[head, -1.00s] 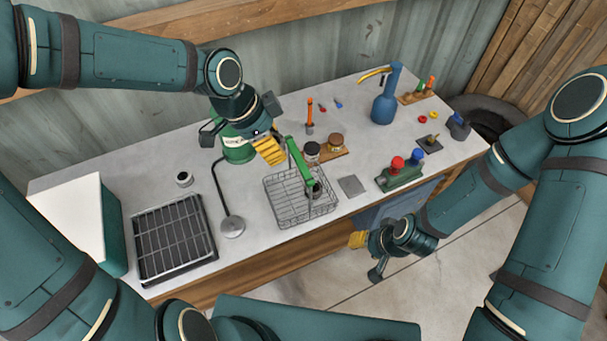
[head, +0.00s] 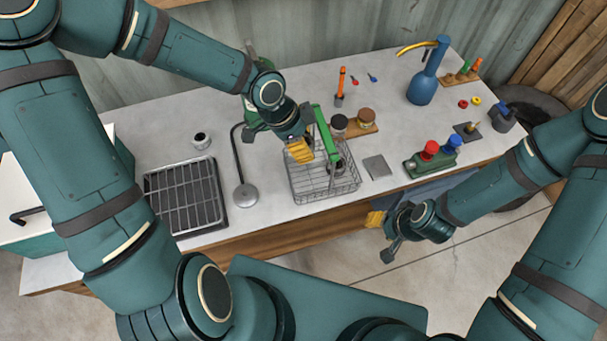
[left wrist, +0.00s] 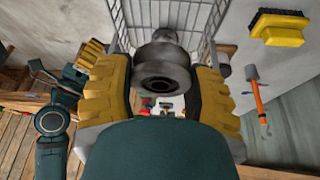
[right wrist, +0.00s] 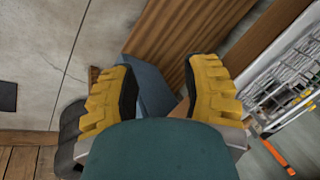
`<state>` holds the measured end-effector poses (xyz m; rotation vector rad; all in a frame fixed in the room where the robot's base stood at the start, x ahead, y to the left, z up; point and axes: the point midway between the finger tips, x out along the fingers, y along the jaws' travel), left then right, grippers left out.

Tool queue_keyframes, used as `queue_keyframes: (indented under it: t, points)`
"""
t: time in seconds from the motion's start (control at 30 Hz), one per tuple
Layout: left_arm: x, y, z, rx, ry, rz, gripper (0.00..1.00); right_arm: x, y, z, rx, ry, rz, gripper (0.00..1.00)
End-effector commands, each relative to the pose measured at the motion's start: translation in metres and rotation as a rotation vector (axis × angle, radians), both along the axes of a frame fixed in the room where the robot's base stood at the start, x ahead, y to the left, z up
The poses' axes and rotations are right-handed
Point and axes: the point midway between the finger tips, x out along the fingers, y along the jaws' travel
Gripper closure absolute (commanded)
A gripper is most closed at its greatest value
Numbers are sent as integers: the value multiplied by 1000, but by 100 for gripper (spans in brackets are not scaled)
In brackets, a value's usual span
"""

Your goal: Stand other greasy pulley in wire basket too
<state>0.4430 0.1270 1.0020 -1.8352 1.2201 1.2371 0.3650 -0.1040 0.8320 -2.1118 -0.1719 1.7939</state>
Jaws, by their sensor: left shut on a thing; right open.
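The wire basket (head: 312,197) stands near the front edge of the bench, with a green handle bar (head: 325,130) rising over it. My left gripper (head: 300,152) is over the basket's left part. In the left wrist view (left wrist: 163,90) its yellow fingers are shut on a grey metal pulley (left wrist: 163,70), with basket wires behind. A dark grey round piece (head: 336,164) shows inside the basket in the head view; I cannot tell whether it is the held pulley or another. My right gripper (head: 377,219) is open and empty, low in front of the bench; its fingers show in the right wrist view (right wrist: 160,90).

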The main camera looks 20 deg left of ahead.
Motion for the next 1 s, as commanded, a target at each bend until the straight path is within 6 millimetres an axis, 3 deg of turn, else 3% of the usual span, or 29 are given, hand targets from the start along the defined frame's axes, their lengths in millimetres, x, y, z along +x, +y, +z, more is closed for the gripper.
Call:
queue_keyframes:
  t: [0.1,0.3,0.57,0.83,1.0]
  points:
    - [0,-1,-34,-1,1,-4,86,-2,1,-17,-1,5,4,53]
    - [0,-1,-73,0,0,-3,86,-8,2,-32,3,19,15,53]
    - [0,0,-89,0,-1,0,86,-11,3,-38,5,24,20,53]
    - [0,-1,-125,-1,-1,-2,86,-16,4,-56,8,36,29,53]
    - [0,0,-125,0,-2,-1,86,-16,4,-54,8,37,30,53]
